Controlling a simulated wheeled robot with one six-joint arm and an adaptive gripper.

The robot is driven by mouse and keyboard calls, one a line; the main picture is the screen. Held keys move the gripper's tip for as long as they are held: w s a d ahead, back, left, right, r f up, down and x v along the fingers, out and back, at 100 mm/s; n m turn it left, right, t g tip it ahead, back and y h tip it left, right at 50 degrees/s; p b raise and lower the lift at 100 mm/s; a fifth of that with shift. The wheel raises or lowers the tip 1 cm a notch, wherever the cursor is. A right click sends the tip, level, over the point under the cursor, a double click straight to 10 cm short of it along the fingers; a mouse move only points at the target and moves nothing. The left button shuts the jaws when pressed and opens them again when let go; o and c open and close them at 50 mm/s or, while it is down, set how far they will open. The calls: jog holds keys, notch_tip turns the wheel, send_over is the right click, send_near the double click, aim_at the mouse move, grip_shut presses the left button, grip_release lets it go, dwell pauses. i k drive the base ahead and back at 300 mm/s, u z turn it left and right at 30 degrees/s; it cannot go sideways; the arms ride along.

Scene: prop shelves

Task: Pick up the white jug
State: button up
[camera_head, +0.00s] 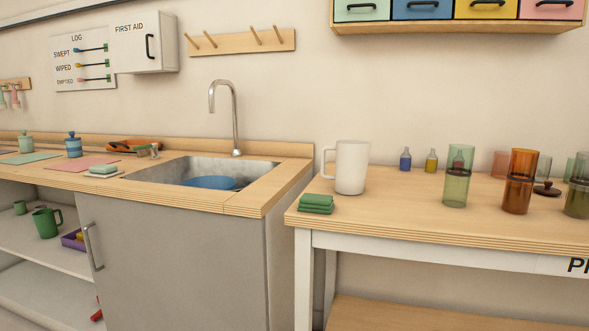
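A white jug (352,168) stands upright on the wooden top of the right-hand table (420,208), near its left end. Its handle points to the left. Nothing covers it in this view. My gripper is not in view.
Folded green cloths (316,204) lie in front of the jug to its left. Small blue (405,159) and yellow (431,161) bottles stand behind it to the right. A green glass (456,184) and an orange glass (519,181) stand farther right. A sink (200,174) with a tap (235,115) is left.

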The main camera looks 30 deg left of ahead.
aim_at(352, 156)
jog(key=u, duration=1.2)
